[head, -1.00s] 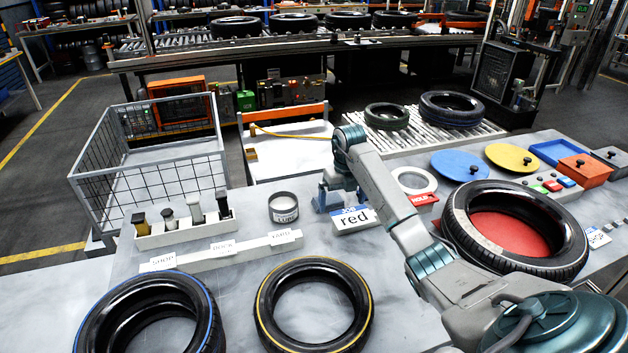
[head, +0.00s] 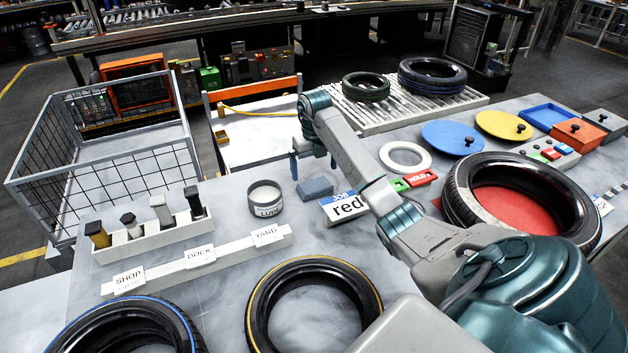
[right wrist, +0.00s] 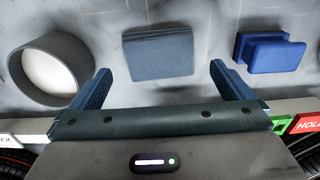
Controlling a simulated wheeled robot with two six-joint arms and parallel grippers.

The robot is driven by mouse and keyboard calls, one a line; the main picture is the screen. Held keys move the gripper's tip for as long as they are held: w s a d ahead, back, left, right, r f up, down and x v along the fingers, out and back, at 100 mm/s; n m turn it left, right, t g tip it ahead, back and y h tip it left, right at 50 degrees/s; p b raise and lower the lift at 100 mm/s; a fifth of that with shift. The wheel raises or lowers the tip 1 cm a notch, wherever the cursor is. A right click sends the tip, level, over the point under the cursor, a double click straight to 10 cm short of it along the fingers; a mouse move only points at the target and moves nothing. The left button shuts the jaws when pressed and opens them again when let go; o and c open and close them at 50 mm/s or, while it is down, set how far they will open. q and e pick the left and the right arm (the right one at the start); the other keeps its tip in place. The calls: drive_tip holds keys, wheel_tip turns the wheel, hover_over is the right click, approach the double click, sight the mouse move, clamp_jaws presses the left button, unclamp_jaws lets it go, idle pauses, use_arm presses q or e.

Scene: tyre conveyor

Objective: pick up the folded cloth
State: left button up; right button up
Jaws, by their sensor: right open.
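The folded cloth (head: 315,187) is a small grey-blue pad lying flat on the marbled table, between the grey tub and the "JOB red" card. My right gripper (head: 313,165) is open and empty, just behind and above the cloth in the head view. In the right wrist view, the cloth (right wrist: 158,53) lies ahead of the open fingers (right wrist: 160,74), roughly centred between them and not gripped. Its near edge is close to the fingertip line. My left gripper is not in view.
The grey tub (head: 265,199) stands left of the cloth and the job card (head: 344,208) right of it. A blue item (right wrist: 270,52) lies right of the cloth in the wrist view. A white ring (head: 405,158) and tyre (head: 520,206) are farther right. A label rail (head: 200,262) lies front left.

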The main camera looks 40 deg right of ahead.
sight(315, 184)
drive_tip(key=shift+f, duration=0.6)
drive_tip(key=shift+f+b, duration=0.2)
drive_tip(key=shift+b, duration=0.15)
drive_tip(key=shift+s+f+b, duration=0.1)
drive_tip(key=shift+f+b, duration=0.25)
drive_tip(key=shift+b, duration=0.05)
drive_tip(key=f+b, duration=0.2)
drive_tip(key=f, duration=0.1)
drive_tip(key=shift+a+f, duration=0.1)
drive_tip(key=shift+a, duration=0.1)
drive_tip(key=shift+f, duration=0.35)
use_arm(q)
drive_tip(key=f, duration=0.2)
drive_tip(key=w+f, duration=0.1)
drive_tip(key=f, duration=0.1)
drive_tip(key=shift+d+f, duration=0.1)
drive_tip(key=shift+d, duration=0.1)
use_arm(e)
drive_tip(key=shift+r, duration=0.1)
drive_tip(key=c, duration=0.7)
